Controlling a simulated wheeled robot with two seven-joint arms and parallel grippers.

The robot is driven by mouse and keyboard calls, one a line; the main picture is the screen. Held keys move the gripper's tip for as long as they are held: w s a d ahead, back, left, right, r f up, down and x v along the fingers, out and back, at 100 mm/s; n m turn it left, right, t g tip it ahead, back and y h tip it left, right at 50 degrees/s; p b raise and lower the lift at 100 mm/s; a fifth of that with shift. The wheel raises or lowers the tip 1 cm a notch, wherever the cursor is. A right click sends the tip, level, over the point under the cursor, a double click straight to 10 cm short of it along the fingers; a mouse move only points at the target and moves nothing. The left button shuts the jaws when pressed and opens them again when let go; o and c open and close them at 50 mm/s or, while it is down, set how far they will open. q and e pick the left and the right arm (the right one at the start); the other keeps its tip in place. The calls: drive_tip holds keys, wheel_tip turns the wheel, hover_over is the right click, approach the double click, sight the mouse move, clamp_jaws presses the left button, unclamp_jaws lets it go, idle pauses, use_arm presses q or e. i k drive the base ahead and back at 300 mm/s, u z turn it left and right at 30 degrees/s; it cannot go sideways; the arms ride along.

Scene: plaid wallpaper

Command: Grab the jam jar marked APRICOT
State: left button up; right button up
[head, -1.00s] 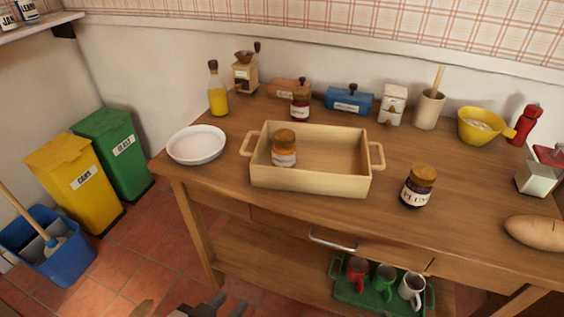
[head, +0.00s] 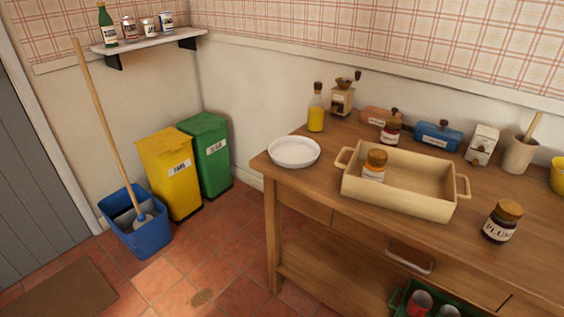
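A jar with orange contents and a brown lid (head: 374,166) stands upright inside the left end of a pale wooden tray (head: 408,204) on the table. Its label is too small to read. A dark jar marked PLUM (head: 501,222) stands on the table to the right of the tray. A red jar (head: 390,131) stands behind the tray; its label cannot be read. Neither of my grippers is in view.
The wooden table (head: 325,183) also holds a white bowl (head: 294,152), an oil bottle (head: 316,112) and a grinder (head: 342,98). Bins (head: 170,175), a blue mop bucket (head: 137,228) and a wall shelf (head: 150,38) are at left.

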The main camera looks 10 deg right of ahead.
sight(375, 172)
drive_tip(key=u, duration=0.8)
drive_tip(key=i, duration=1.25)
drive_tip(key=z, duration=1.1)
